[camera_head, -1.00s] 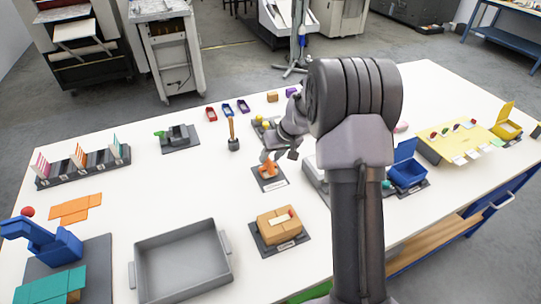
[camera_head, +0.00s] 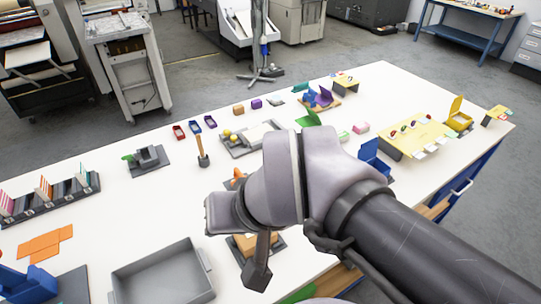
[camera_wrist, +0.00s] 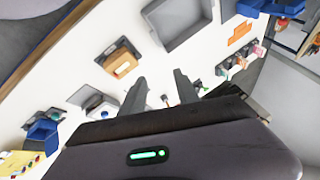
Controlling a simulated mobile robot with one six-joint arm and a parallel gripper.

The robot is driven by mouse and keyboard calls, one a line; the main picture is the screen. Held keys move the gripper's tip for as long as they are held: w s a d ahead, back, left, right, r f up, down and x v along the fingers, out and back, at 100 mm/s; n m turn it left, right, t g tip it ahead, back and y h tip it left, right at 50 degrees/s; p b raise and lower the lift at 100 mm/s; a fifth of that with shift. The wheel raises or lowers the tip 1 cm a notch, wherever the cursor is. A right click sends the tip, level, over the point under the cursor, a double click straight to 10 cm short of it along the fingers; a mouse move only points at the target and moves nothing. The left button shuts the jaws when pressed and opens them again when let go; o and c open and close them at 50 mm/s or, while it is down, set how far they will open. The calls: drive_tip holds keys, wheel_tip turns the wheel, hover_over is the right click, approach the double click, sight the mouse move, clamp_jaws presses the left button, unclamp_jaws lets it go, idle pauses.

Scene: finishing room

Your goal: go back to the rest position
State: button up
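My gripper (camera_wrist: 159,80) shows in the wrist view with its two dark fingers apart and nothing held between them. Table items show beyond and below the fingertips, at a distance. In the head view my arm reaches in from the lower right, with its wrist end over the front middle of the white table (camera_head: 95,222).
A grey tray (camera_head: 163,283) lies at the front, left of my arm. A wooden-handled tool (camera_head: 202,145) stands upright behind it. A blue open box (camera_head: 373,160) and a yellow board (camera_head: 415,137) are at the right. Slotted racks (camera_head: 55,200) stand at the left.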

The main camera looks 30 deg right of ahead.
wheel_tip(320, 180, down, 9)
drive_tip(key=s+b, duration=0.2)
drive_tip(key=b, duration=0.5)
drive_tip(key=shift+a+r+b, duration=0.15)
drive_tip(key=shift+a+b, duration=0.05)
drive_tip(key=shift+b, duration=0.2)
